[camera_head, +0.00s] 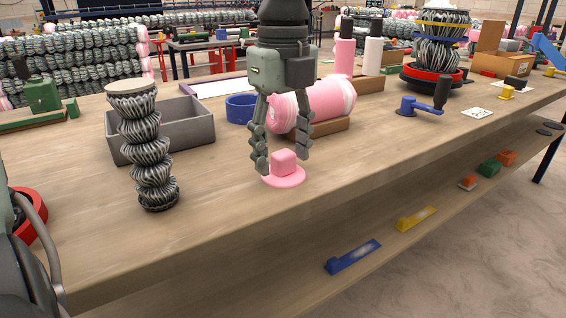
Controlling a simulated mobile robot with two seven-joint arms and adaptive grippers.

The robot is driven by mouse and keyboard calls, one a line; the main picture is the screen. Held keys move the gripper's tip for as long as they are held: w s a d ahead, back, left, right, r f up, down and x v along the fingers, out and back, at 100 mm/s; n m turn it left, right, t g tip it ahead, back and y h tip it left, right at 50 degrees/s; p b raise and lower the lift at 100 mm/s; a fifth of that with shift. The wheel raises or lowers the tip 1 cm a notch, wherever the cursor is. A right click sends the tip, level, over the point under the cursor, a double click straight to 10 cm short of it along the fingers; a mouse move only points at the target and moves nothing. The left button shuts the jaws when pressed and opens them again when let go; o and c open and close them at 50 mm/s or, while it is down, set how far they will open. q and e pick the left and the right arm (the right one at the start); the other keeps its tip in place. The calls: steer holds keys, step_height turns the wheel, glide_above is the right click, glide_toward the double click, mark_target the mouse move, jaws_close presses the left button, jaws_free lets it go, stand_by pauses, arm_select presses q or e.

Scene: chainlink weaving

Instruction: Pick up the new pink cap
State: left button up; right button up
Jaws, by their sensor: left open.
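The pink cap (284,178), a flat round disc with a square knob on top, lies on the wooden workbench (240,225) near its front edge. My left gripper (282,165) points straight down over the cap, with one finger on each side of the knob. It is open. The left fingertip is low beside the knob, over the disc; I cannot tell whether it touches. The right fingertip stands apart from the knob. My right gripper is not in view.
A pink-and-white roll (325,104) lies on a wooden cradle just behind the gripper. A blue ring (240,109), a grey open bin (198,124) and a tall wire coil (148,158) stand to the left. The bench front is clear.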

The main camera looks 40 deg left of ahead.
arm_select(q)
steer(key=shift+f, duration=0.4)
steer(key=shift+c, duration=0.3)
steer(key=c, duration=1)
